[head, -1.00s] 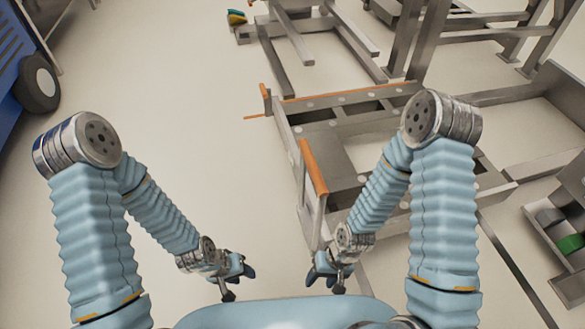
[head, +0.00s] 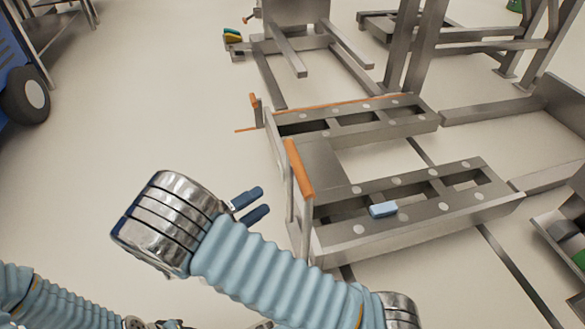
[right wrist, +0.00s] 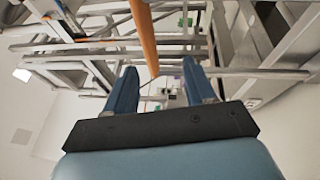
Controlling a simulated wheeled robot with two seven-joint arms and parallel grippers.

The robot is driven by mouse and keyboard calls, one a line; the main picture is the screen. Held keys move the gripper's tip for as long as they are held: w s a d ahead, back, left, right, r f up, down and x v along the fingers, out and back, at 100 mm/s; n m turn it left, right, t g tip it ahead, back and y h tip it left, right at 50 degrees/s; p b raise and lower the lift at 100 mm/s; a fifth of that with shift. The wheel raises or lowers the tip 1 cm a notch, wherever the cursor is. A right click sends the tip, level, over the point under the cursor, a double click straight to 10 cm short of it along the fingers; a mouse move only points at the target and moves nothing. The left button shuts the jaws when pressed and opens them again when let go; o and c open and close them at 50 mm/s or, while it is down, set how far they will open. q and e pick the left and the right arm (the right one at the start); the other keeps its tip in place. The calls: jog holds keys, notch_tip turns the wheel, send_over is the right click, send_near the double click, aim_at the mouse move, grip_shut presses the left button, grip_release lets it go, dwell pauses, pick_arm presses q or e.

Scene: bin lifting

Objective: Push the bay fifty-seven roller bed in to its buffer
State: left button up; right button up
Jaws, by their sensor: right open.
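A low grey steel roller bed frame (head: 420,205) lies on the floor at centre right in the head view. An upright orange handle (head: 299,168) stands at its left end. My right gripper (head: 262,203) is open, just left of the handle, with its blue fingers pointing toward it. In the right wrist view, the open fingers (right wrist: 160,72) have the orange handle (right wrist: 143,35) between and beyond them; I see no grip. No bay number is legible. My left arm is low at the lower left; its gripper is at the bottom edge, its jaws unclear.
A second grey rail (head: 350,118) with an orange edge lies behind, with a smaller orange post (head: 254,102) at its left. A light blue block (head: 383,209) sits on the near rail. A blue cart (head: 20,75) stands far left. The floor between is clear.

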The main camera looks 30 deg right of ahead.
aim_at(298, 167)
jog(key=shift+t, duration=0.4)
jog(key=x, duration=0.4)
jog(key=r+x, duration=0.1)
jog(key=x, duration=0.4)
jog(key=r+x, duration=0.1)
jog(key=x, duration=0.3)
jog(key=shift+w+b, duration=0.25)
jog(key=shift+b, duration=0.15)
grip_shut()
